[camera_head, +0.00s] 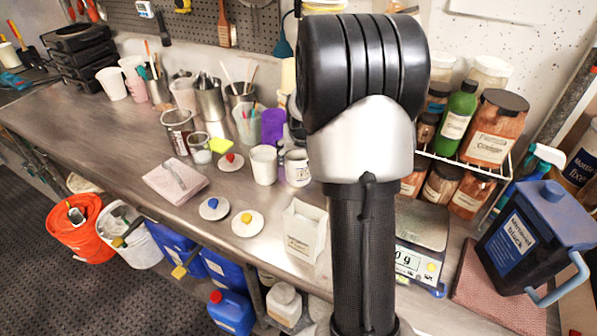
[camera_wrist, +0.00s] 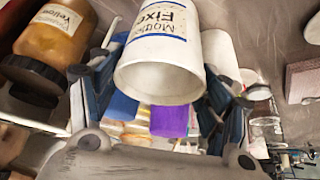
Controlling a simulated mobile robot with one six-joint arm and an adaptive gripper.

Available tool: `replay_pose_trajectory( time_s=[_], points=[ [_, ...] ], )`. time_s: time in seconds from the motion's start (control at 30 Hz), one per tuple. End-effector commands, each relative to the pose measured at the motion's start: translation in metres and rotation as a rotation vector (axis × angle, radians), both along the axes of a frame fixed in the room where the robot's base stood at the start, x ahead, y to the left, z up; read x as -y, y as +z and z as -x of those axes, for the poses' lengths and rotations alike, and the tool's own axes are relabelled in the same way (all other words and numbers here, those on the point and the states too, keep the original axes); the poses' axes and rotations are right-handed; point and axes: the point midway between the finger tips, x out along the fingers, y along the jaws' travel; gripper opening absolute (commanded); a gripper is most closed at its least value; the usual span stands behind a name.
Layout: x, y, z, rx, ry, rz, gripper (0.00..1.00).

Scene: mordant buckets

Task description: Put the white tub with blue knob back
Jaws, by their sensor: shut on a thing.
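A white tub (camera_wrist: 160,70) with a blue-edged label, partly readable as "Fixe", is between the fingers of my gripper (camera_wrist: 165,98) in the wrist view. My gripper is shut on it. One round end of the tub faces the camera; no knob shows on it. A white lid with a blue knob (camera_head: 214,208) lies flat on the bench. Lids with a yellow knob (camera_head: 247,223) and a red knob (camera_head: 230,162) lie near it. A labelled white tub (camera_head: 297,170) shows just left of my arm; whether it is the held one I cannot tell.
Another white tub (camera_head: 264,165) and a purple cup (camera_head: 272,126) stand left of my arm. A white box (camera_head: 303,232) and a scale (camera_head: 418,230) are near the front edge. A wire rack of jars is at the right.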

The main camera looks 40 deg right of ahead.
Motion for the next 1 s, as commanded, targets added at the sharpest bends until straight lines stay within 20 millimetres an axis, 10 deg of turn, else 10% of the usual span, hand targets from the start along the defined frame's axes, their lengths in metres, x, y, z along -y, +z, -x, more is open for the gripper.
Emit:
replay_pose_trajectory(
  time_s=[0.43,0.83,0.87,1.0],
  points=[
    [0.0,-0.05,0.0,0.0,0.001,0.0,0.23],
    [0.0,-0.055,0.0,0.002,0.0,0.001,0.23],
    [0.0,-0.055,0.0,0.001,0.0,0.001,0.72],
    [0.0,-0.054,0.0,0.001,0.0,0.001,0.81]
  ],
)
